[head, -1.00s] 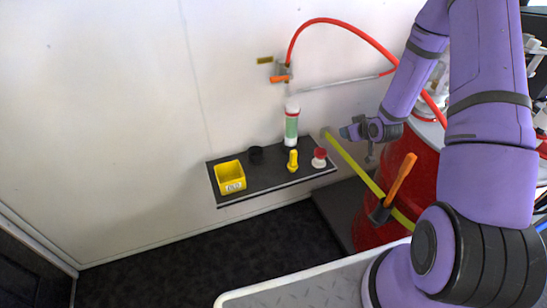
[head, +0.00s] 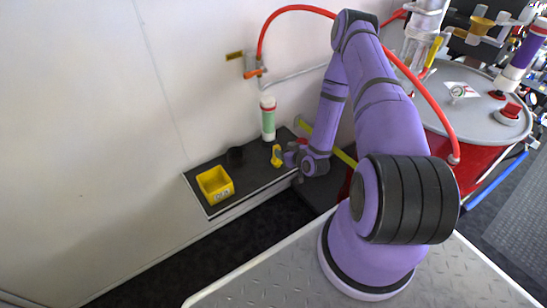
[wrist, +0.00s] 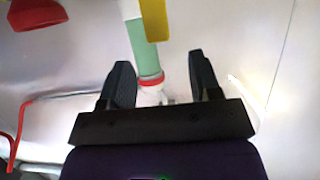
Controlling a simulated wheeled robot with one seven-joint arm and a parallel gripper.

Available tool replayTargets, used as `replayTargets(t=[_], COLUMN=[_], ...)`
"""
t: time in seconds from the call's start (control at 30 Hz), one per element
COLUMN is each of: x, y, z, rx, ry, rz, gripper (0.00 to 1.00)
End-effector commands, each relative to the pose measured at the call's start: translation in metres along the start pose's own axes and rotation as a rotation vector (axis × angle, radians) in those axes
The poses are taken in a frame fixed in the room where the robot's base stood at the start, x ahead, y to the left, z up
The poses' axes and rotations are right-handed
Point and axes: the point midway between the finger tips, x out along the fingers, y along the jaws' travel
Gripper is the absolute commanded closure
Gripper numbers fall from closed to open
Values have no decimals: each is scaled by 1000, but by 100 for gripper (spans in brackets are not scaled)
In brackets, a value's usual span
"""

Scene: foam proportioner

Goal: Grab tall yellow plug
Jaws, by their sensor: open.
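The tall yellow plug (head: 277,155) stands upright on the dark wall shelf (head: 252,187). In the head view my gripper (head: 289,159) is just right of it, at about its height; I cannot tell whether they touch. In the wrist view my gripper (wrist: 162,75) is open and empty, its two dark fingers apart. A yellow piece, which looks like the plug (wrist: 154,20), shows at the top edge of that view, beyond the fingertips and not between them. Its upper part there is cut off by the frame.
A green-and-white bottle (head: 268,118) stands behind the plug. A red-topped plug (head: 301,142) is mostly hidden behind my gripper. A black cap (head: 234,155) and a yellow bin (head: 215,186) sit further left. A red hose (head: 300,9) arches above; a red drum stands right.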

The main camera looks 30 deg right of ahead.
Motion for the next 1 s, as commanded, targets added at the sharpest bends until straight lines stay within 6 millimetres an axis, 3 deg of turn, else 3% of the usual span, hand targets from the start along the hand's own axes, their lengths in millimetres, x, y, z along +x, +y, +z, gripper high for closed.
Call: replayTargets(t=[0.1,0.37,0.7,1.0], x=[17,35,77,82], y=[0,0,0,0], z=[0,1,3,3], rx=[0,0,0,0], ry=[1,0,0,0], rz=[-1,-1,-1,-1], gripper=[43,43,43,43])
